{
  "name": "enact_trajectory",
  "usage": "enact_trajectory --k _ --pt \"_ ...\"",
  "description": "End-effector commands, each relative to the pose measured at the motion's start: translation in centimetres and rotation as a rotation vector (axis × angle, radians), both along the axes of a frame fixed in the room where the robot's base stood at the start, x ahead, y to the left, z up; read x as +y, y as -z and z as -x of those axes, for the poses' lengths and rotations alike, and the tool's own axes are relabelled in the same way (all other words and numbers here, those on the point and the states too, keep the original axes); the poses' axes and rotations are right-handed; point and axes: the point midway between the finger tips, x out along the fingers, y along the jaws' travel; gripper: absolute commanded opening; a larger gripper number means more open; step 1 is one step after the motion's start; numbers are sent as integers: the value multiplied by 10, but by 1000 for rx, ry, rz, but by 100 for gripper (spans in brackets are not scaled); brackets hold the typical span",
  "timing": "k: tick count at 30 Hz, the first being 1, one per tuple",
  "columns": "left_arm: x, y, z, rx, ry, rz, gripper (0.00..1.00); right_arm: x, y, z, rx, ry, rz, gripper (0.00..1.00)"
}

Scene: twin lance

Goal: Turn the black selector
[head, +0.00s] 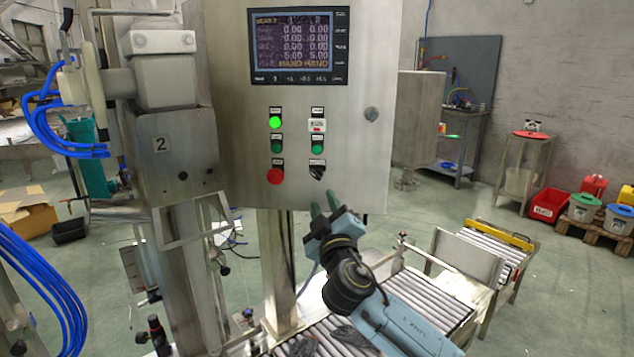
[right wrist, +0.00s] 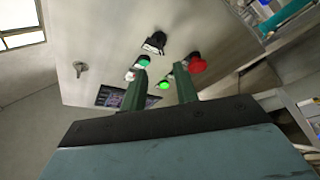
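The black selector (head: 317,173) is at the lower right of the button group on the steel control panel (head: 345,120). It also shows in the right wrist view (right wrist: 154,43), above and beyond the fingertips, with its knob seen at a slant. My right gripper (head: 325,202) is just below the selector in the head view, its two green fingers pointing up. In the right wrist view the fingers (right wrist: 160,76) are apart with nothing between them, so it is open and not touching the selector. My left gripper is not in view.
A red button (head: 274,176), lit green button (head: 275,122) and other green buttons sit close to the selector. A display (head: 293,45) is above. A roller conveyor (head: 420,295) runs below the panel. A grey machine head (head: 178,150) stands left of the panel.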

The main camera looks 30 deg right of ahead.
Motion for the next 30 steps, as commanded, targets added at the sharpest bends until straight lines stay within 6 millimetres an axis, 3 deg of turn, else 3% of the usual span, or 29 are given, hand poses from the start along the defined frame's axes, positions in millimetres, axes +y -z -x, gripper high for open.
enact_trajectory --k 6,12,26,30 --pt "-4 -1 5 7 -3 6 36 -17 -14 -42 -1 2 2 30" --pt "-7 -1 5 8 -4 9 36 -28 -20 -67 1 1 1 30" --pt "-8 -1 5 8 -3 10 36 -32 -23 -79 2 -1 -1 30" --pt "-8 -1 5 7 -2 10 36 -32 -23 -79 2 -1 -1 16"
